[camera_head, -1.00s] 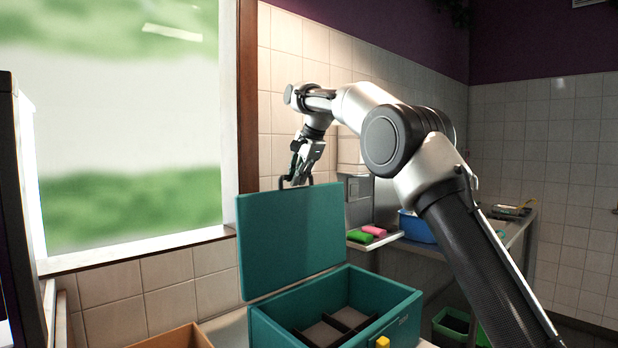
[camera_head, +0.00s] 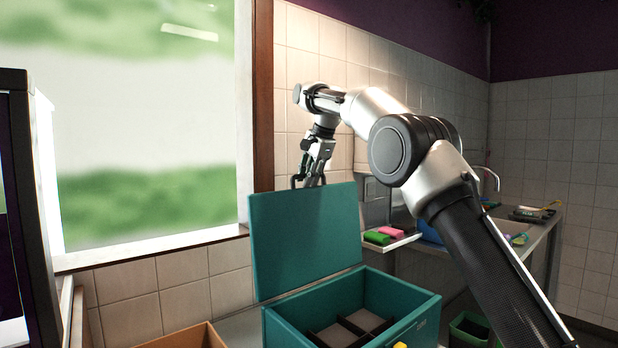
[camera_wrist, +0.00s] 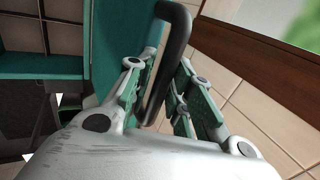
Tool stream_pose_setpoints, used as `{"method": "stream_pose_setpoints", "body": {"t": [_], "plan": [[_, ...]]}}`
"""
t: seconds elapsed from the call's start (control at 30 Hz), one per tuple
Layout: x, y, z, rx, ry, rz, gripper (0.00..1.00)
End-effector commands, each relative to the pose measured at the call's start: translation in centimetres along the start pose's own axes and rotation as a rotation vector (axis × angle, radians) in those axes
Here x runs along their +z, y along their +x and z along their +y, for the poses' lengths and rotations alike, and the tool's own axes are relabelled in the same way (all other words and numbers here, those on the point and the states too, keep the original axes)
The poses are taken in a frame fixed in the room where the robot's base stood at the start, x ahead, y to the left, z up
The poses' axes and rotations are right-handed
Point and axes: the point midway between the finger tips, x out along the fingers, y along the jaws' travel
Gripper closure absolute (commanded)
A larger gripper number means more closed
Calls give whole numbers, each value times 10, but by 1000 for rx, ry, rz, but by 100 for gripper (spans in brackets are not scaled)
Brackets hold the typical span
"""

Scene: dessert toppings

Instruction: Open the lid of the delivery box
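The teal delivery box (camera_head: 408,318) stands at the lower middle of the head view. Its lid (camera_head: 305,238) is raised and stands almost upright, leaning slightly back, with the box mouth uncovered. Dark dividers (camera_head: 352,326) show inside. My gripper (camera_head: 308,182) is at the lid's top edge. In the wrist view, the dark lid handle (camera_wrist: 170,55) runs between the fingers of my gripper (camera_wrist: 167,75), which look closed around it. The full contact is partly hidden by the fingers. Part of the teal lid (camera_wrist: 108,35) shows to the left.
A window (camera_head: 145,130) and tiled wall lie behind the lid. A cardboard box (camera_head: 190,338) is at the lower left. Green (camera_head: 377,238) and pink (camera_head: 391,232) blocks lie on a shelf to the right. A yellow piece (camera_head: 400,345) is at the box front.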

Motion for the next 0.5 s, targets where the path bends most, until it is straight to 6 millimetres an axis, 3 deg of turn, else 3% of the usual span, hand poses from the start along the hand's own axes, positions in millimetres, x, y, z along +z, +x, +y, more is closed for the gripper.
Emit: {"method": "stream_pose_setpoints", "body": {"t": [0.17,0.5], "plan": [[-1,-6,0,-1,1,2,77],[0,-60,-1,-2,0,1,77]]}}
